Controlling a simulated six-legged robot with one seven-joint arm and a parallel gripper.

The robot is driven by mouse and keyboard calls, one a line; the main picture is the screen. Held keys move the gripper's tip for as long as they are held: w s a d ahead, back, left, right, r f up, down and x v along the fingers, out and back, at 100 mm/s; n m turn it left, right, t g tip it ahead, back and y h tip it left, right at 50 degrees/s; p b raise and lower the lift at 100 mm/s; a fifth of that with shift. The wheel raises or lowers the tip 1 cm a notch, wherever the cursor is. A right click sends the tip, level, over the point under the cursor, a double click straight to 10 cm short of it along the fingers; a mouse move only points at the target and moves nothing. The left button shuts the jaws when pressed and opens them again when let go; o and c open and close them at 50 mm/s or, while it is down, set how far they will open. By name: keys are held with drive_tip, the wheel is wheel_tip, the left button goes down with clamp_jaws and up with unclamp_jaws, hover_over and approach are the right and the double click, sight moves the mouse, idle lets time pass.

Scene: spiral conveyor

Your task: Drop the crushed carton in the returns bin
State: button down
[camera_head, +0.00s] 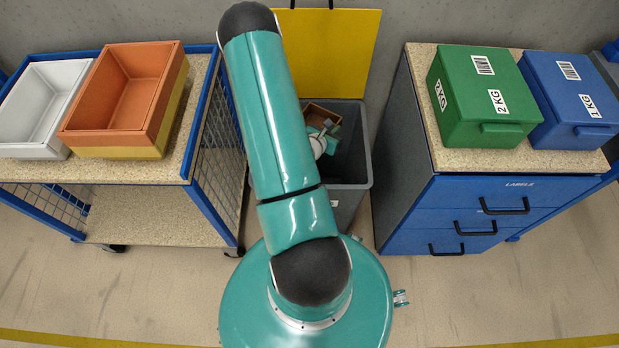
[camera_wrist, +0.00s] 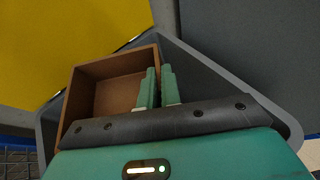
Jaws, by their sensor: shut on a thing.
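The carton is a brown open-topped box (camera_wrist: 105,85) in the wrist view; it also shows in the head view (camera_head: 318,113), partly hidden by my arm. I cannot make out its crushed part. My gripper (camera_wrist: 160,75) is shut on the carton's right wall, one finger on each side of it. In the head view my gripper (camera_head: 328,127) is over the mouth of the grey returns bin (camera_head: 367,150). The bin's rim (camera_wrist: 235,82) surrounds the carton in the wrist view. The carton's underside and its height against the rim are hidden.
A yellow panel (camera_head: 340,50) stands behind the bin. A blue-framed cart (camera_head: 190,150) with a white bin (camera_head: 40,105) and an orange bin (camera_head: 125,90) stands left. A blue drawer cabinet (camera_head: 480,205) with green (camera_head: 485,95) and blue (camera_head: 575,95) boxes stands right.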

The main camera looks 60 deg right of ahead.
drive_tip(key=shift+a+f, duration=0.2)
drive_tip(key=shift+f, duration=2.6)
drive_tip(key=c, duration=1.5)
unclamp_jaws()
drive_tip(key=shift+a, duration=0.1)
drive_tip(key=v, duration=1.3)
drive_tip(key=shift+a+r, duration=0.2)
drive_tip(key=shift+a, duration=0.15)
